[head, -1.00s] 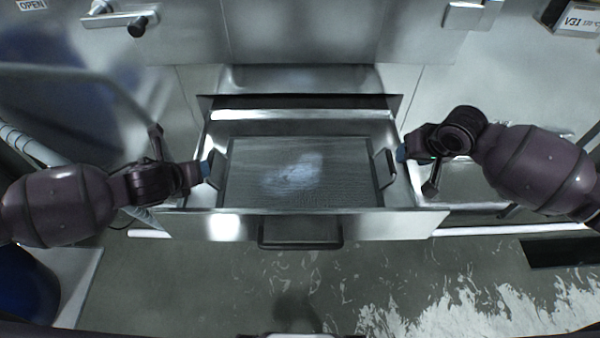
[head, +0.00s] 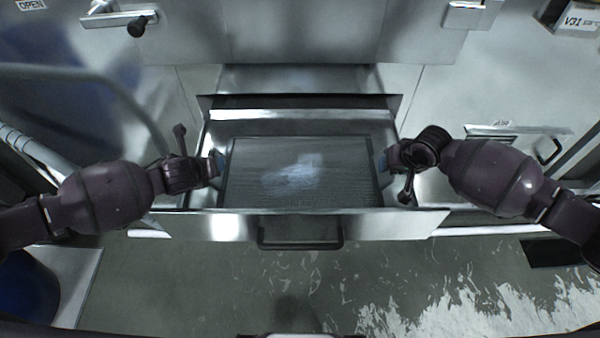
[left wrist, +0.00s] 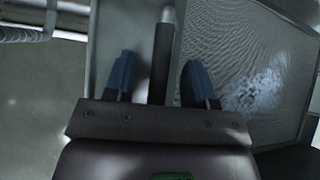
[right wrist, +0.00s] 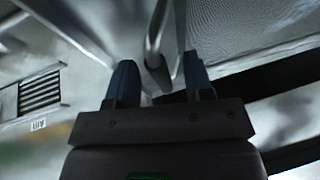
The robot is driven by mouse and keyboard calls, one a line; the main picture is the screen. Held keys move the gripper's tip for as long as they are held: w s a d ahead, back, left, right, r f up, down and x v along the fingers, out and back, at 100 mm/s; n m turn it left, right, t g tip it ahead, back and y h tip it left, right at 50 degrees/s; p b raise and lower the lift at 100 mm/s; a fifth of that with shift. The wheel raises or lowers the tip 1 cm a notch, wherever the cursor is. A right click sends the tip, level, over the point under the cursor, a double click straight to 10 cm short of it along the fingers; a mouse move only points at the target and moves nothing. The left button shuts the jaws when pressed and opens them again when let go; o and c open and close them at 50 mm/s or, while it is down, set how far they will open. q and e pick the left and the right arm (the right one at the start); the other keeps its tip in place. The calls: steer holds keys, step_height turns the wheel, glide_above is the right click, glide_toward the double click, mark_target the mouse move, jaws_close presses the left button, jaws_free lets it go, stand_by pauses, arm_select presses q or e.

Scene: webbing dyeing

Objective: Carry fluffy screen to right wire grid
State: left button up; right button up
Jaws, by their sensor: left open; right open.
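The fluffy screen (head: 300,185) is a flat, dark-framed mesh panel with a pale fluffy patch in its middle. It lies in an open metal drawer (head: 320,226). My left gripper (head: 218,163) is open at the screen's left side. In the left wrist view its blue fingertips (left wrist: 155,80) stand on either side of a dark bar handle (left wrist: 162,60). My right gripper (head: 386,163) is open at the screen's right side. In the right wrist view its blue fingertips (right wrist: 158,82) flank a handle bar (right wrist: 156,68). I cannot make out a right wire grid.
The drawer's front has a dark handle (head: 300,240). A metal cabinet wall (head: 300,35) stands behind. A blue container (head: 25,288) is at the lower left. The wet floor in front is clear.

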arm_select(q)
jaws_close()
arm_select(e)
jaws_close()
arm_select(q)
steer(key=shift+r, duration=0.1)
arm_select(e)
steer(key=shift+w+r, duration=0.1)
steer(key=shift+r, duration=0.05)
